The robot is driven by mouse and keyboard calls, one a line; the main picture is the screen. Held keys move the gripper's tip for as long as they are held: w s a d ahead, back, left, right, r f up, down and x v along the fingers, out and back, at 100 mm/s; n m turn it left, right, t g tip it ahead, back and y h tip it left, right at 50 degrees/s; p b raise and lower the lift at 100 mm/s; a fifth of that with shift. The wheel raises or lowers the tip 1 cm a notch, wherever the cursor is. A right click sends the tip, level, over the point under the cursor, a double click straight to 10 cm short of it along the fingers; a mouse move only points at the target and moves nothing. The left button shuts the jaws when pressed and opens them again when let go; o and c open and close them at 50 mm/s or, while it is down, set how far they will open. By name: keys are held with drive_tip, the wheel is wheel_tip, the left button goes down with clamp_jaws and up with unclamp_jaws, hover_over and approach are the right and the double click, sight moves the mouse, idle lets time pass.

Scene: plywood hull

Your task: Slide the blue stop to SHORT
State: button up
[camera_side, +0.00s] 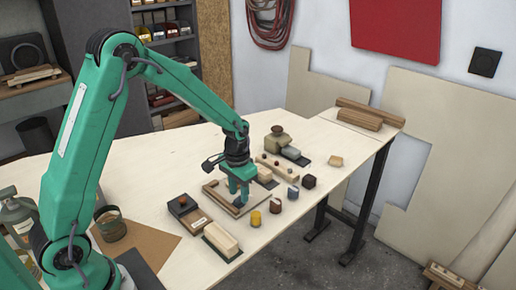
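My gripper (240,200) is teal with a dark wrist and points down over a low wooden board (215,191) on the plywood bench. Its fingertips are at or just above the board; whether they touch anything, or how far apart they are, is too small to tell. I cannot pick out a blue stop on the board for certain, and the gripper hides part of it. A small dark-blue piece (293,192) stands on the bench to the right of the board, apart from my gripper. No SHORT marking is legible.
Small yellow (256,219) and red (275,206) pieces stand right of the board. A dark box (186,213) and a pale block (221,238) lie left and in front. Behind stand wooden blocks and a grey-topped fixture (280,142). Bare bench (150,165) lies to the left.

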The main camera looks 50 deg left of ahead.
drive_tip(key=shift+f, duration=0.85)
clamp_jaws()
drive_tip(key=shift+a, duration=1.8)
unclamp_jaws()
drive_tip(key=shift+r, duration=0.15)
